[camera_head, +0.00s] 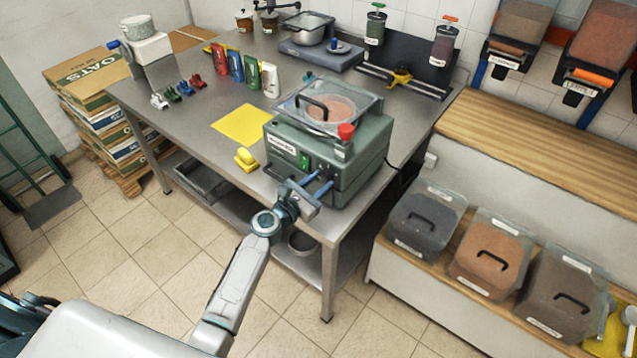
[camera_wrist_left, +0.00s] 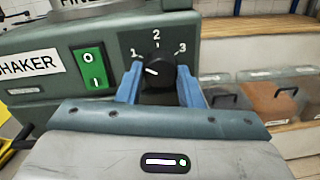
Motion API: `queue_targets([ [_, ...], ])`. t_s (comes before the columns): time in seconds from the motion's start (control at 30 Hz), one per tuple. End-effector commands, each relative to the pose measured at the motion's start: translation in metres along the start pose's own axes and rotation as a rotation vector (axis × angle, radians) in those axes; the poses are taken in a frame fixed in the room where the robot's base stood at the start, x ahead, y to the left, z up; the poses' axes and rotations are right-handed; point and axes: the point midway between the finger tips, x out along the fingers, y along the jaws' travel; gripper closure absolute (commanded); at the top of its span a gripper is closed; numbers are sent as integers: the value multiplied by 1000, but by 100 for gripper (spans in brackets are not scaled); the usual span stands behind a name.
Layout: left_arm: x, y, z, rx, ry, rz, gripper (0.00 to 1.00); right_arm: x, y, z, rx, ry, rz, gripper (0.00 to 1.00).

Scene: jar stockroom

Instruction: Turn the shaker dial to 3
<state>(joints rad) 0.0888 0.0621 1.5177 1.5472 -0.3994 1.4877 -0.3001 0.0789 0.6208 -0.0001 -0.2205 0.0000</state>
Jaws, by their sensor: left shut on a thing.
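The shaker (camera_head: 350,160) is a green-grey machine at the front right of the steel table, with a clear lid on top. Its black dial (camera_wrist_left: 158,72) is on the front panel, with the numbers 1, 2 and 3 around it. The dial's white mark points left, close to the 1. My left gripper (camera_head: 313,184) reaches the front of the shaker. In the left wrist view its blue fingers (camera_wrist_left: 160,90) are on either side of the dial, shut on it. The dial's lower part is hidden behind the gripper. My right gripper is not in view.
A green rocker switch (camera_wrist_left: 92,68) sits left of the dial. A red knob (camera_head: 346,131) is on the shaker's top corner. A yellow object (camera_head: 246,159) and a yellow mat (camera_head: 242,124) lie left of the shaker. Bins (camera_head: 424,222) stand on the low shelf at right.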

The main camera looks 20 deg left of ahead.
Motion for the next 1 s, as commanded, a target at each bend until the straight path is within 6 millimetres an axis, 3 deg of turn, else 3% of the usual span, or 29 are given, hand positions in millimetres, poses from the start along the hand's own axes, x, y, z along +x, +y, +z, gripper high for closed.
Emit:
queue_targets([
  [0.37,0,0,-1,119,4,-1,90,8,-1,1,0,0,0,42],
  [1.0,0,0,-1,698,30,-5,90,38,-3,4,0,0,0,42],
])
